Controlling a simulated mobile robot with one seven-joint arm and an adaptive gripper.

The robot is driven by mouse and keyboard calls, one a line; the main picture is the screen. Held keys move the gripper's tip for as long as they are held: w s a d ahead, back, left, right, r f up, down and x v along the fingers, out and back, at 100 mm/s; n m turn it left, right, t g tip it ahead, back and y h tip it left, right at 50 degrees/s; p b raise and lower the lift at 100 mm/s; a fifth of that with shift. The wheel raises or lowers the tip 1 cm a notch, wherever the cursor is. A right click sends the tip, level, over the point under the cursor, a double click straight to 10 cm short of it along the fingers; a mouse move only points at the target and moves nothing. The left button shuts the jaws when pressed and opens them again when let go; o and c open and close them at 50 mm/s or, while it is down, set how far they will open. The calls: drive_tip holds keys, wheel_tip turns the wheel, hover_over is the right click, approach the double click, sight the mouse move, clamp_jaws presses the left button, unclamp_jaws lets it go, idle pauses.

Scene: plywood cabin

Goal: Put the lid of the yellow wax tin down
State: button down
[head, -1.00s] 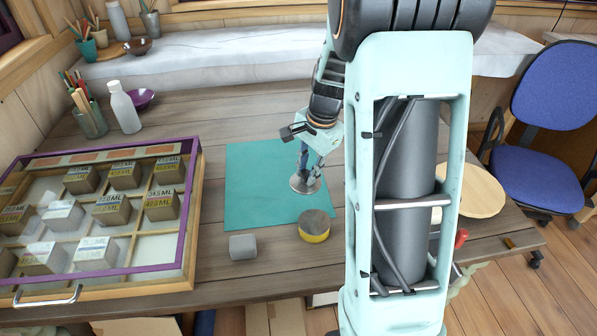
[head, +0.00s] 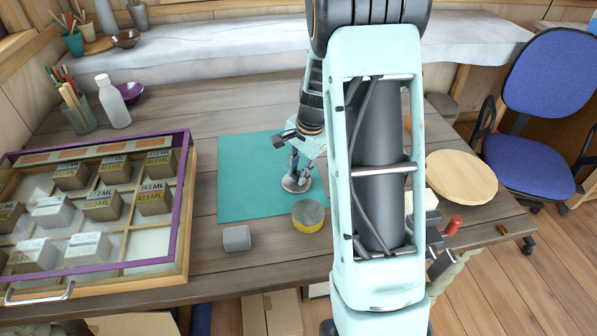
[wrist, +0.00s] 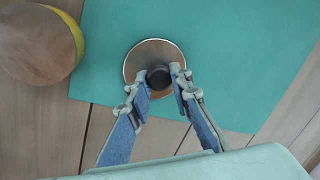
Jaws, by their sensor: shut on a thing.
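The lid (head: 293,185) is a round metallic disc with a dark knob. In the wrist view the lid (wrist: 150,49) is over the teal mat (wrist: 230,50), near the mat's edge. My gripper (wrist: 165,78) is shut on the lid's knob, with a finger on each side. In the head view my gripper (head: 297,172) points down at the lid. I cannot tell whether the lid touches the mat. The yellow wax tin (head: 308,217) stands at the mat's front right corner, and its round top is grey-brown. The tin also shows at the upper left of the wrist view (wrist: 77,32).
A grey block (head: 236,238) sits on the table in front of the mat. A divided case (head: 185,205) of labelled blocks is at left. A white bottle (head: 113,102) and a pencil glass stand behind it. A round wooden board (head: 462,178) lies at right. The mat's left part is clear.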

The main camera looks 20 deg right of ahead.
sight(305, 185)
drive_tip(key=c, duration=1.7)
unclamp_jaws()
drive_tip(key=shift+c, duration=0.2)
drive_tip(key=p+v, duration=0.1)
drive_tip(key=v, duration=1.1)
drive_tip(key=shift+r, duration=0.2)
